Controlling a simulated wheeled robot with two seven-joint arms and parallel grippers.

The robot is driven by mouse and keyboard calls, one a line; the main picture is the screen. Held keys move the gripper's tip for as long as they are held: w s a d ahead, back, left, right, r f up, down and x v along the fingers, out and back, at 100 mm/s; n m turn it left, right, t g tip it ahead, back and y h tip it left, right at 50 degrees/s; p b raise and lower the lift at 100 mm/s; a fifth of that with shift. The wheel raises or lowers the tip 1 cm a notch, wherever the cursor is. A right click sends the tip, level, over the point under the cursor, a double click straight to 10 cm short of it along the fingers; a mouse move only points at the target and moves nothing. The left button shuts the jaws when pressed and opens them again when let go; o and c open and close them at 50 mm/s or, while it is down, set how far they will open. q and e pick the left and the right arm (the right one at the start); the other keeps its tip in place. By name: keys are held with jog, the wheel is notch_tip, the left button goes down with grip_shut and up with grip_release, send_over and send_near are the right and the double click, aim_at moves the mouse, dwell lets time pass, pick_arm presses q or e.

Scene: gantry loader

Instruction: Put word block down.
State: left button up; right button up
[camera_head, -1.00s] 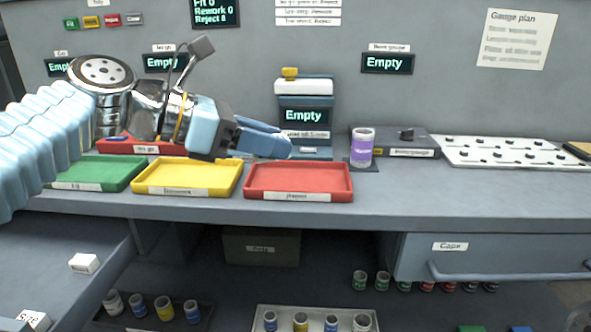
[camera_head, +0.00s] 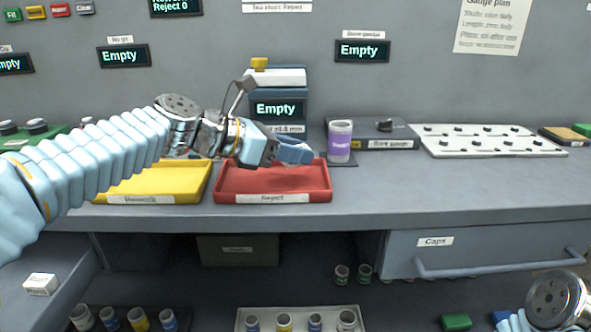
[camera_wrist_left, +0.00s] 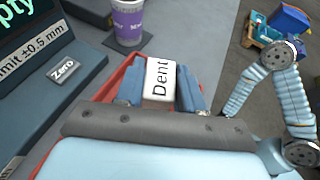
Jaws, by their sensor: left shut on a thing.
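My left gripper (camera_head: 296,152) is shut on a white word block (camera_wrist_left: 160,80) that reads "Dent". In the left wrist view the block sits between the two blue fingers (camera_wrist_left: 160,92). In the head view the gripper is above the back part of the red Reject tray (camera_head: 225,190); the fingers largely hide the block there. The tray's red rim also shows behind the block in the wrist view. My right arm shows at the lower right of the head view, but its gripper is not seen.
A purple-banded cup (camera_head: 340,141) stands just right of the gripper, with a gauge box (camera_head: 375,132) beside it. The yellow tray (camera_head: 150,182) is left of the red one. Another white block (camera_head: 41,284) lies on the lower left surface. The front counter strip is clear.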

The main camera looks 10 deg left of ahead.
aim_at(294, 167)
pick_arm(q)
jog(key=shift+w+d+f+b, duration=0.1)
jog(key=shift+w+f+b, duration=0.15)
jog(key=shift+f, duration=0.8)
jog(key=shift+w+d+f+b, duration=0.1)
jog(key=shift+f+b, duration=0.1)
jog(key=shift+f, duration=0.8)
jog(key=shift+f, duration=0.15)
jog(key=o, duration=1)
jog(key=shift+s+a+r, duration=0.1)
jog(key=shift+a+r, duration=0.1)
jog(key=shift+r, duration=0.1)
jog(key=v, duration=1.1)
jog(key=shift+s+a+r, duration=0.1)
jog(key=shift+s+a, duration=0.05)
jog(key=shift+a, duration=0.1)
